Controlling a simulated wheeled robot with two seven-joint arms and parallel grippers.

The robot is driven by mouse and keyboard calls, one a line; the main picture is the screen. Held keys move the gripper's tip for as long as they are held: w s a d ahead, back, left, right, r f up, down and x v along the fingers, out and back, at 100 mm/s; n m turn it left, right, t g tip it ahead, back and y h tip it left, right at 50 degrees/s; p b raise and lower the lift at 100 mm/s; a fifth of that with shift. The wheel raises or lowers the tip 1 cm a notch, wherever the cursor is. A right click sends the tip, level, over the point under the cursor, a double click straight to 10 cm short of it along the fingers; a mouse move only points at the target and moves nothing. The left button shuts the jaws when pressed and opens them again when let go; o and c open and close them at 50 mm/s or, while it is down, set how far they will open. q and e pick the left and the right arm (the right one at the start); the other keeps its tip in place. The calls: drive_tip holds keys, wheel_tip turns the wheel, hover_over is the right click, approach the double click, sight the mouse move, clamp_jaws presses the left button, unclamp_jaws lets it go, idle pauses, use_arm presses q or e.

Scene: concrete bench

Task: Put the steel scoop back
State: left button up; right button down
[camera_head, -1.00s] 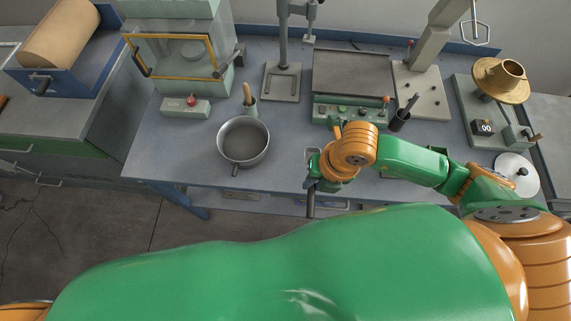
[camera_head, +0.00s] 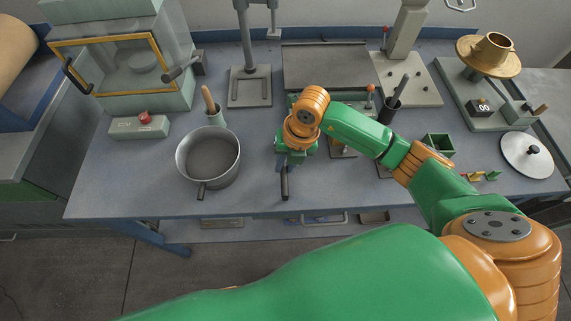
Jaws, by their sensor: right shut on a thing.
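My right gripper (camera_head: 288,163) is over the bench, right of the steel pan and in front of the flat-topped grey machine. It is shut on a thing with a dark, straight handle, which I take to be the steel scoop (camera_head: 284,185). The handle sticks out toward the bench's front edge. The scoop's other end is hidden by the gripper and wrist, and I cannot tell its height above the bench. My left gripper is not in view.
The steel pan (camera_head: 208,158) stands to the left, with a cup holding a wooden-handled tool (camera_head: 209,101) behind it. A dark cup (camera_head: 389,112) holds a black-handled tool. A small green open box (camera_head: 438,146) stands right. Bare bench lies between pan and gripper.

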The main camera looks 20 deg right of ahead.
drive_tip(key=c, duration=0.8)
unclamp_jaws()
drive_tip(key=shift+r, duration=0.3)
drive_tip(key=v, duration=1.1)
drive_tip(key=shift+d+r, duration=0.1)
drive_tip(key=shift+r, duration=0.2)
drive_tip(key=shift+s, duration=0.1)
